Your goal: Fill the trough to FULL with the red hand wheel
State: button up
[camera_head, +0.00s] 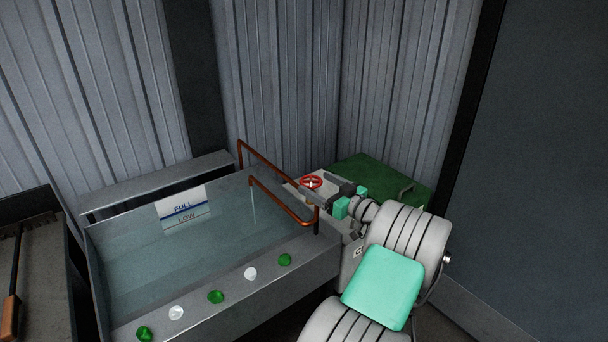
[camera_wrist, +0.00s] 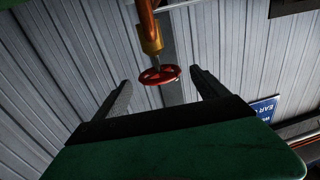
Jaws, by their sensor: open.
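The red hand wheel (camera_head: 311,182) sits by the copper pipe at the trough's right end. In the wrist view the wheel (camera_wrist: 159,75) is on a brass valve stem, between the lines of my two fingers and near their tips. My gripper (camera_head: 317,187) is open, with a finger on either side; contact with the wheel cannot be told. The trough (camera_head: 225,322) holds clear water. Its level plate (camera_head: 182,203) reads FULL above LOW; the water surface appears near the blue line under FULL, but the exact level is hard to read. A faint pale streak hangs below the spout.
The bent copper pipe (camera_head: 268,160) runs over the trough's right side. A green box (camera_head: 375,177) stands behind my gripper. Corrugated walls close off the back. A blue sign (camera_wrist: 264,107) shows at right.

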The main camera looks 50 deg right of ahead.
aim_at(304, 176)
jog(key=w, duration=0.3)
jog(key=w+p, duration=0.1)
jog(key=w, duration=0.2)
jog(key=shift+w+d, duration=0.2)
jog(key=shift+w, duration=0.05)
jog(key=shift+c, duration=0.3)
jog(key=c, duration=1.3)
